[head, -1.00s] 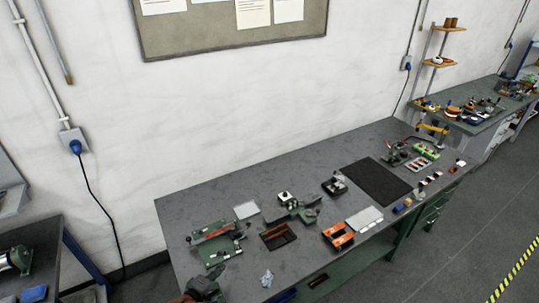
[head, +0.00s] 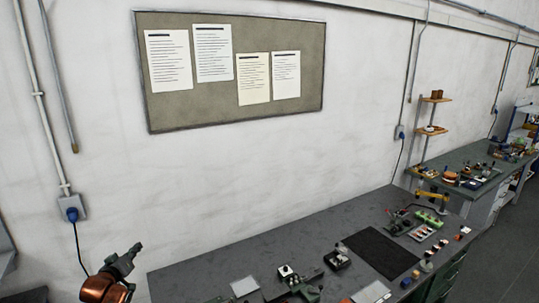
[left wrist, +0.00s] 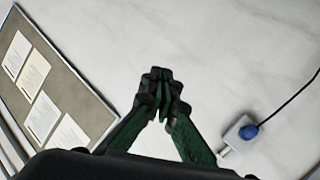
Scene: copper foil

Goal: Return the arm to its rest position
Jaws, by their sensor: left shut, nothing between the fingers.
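My left gripper (head: 130,254) shows at the bottom left of the head view, raised in front of the wall and left of the workbench's left edge. Below it is the copper-coloured part of my left arm. In the left wrist view the gripper's fingers (left wrist: 160,92) are closed together with nothing between them, and the wall and pinboard lie beyond. My right gripper is in neither view.
The grey workbench (head: 215,262) carries a black mat (head: 382,253), a white card (head: 244,287) and several small tools and parts. A pinboard (head: 235,110) with papers and a socket with a blue plug (head: 71,212) are on the wall. A second bench (head: 470,160) stands at the far right.

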